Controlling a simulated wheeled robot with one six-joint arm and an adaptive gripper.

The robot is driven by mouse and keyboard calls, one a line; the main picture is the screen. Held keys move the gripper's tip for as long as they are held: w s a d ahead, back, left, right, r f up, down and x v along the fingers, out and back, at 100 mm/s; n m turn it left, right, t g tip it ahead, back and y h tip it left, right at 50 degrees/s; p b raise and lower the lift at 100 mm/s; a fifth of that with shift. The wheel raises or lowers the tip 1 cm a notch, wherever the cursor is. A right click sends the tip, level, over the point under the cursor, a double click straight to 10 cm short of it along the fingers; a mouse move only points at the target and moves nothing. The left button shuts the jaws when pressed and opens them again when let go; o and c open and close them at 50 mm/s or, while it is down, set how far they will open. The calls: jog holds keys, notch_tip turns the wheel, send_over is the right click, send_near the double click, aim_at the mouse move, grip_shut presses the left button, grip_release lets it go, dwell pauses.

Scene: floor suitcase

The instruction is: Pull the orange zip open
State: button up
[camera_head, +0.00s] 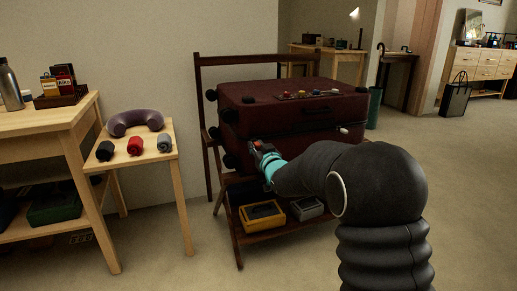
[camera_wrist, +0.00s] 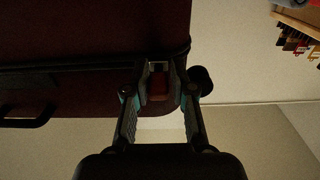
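The dark red suitcase (camera_head: 290,118) lies shut on a wooden rack. A dark zip seam runs along its side in the wrist view (camera_wrist: 70,68). My gripper (camera_head: 262,152) is at the near left corner of the suitcase, low on its front. In the wrist view, a reddish-orange block (camera_wrist: 158,86), which looks like the orange zip pull, sits between my fingertips (camera_wrist: 160,76). The fingers stand close on both sides of it, but the dim view does not show whether they touch it. My arm hides part of the suitcase's front in the head view.
Small coloured items (camera_head: 305,94) lie on the suitcase top. A yellow box (camera_head: 262,215) and a grey box (camera_head: 307,208) are on the rack's lower shelf. A small table (camera_head: 150,158) with a neck pillow (camera_head: 135,121) stands to the left. Open floor lies to the right.

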jog(key=shift+o, duration=1.3)
jog(key=shift+s+a, duration=0.1)
jog(key=shift+a, duration=0.1)
jog(key=shift+d, duration=0.1)
jog(key=shift+d, duration=0.1)
jog(key=shift+s+d, duration=0.15)
jog(key=shift+s, duration=0.15)
jog(key=v, duration=1.1)
jog(key=shift+s, duration=0.1)
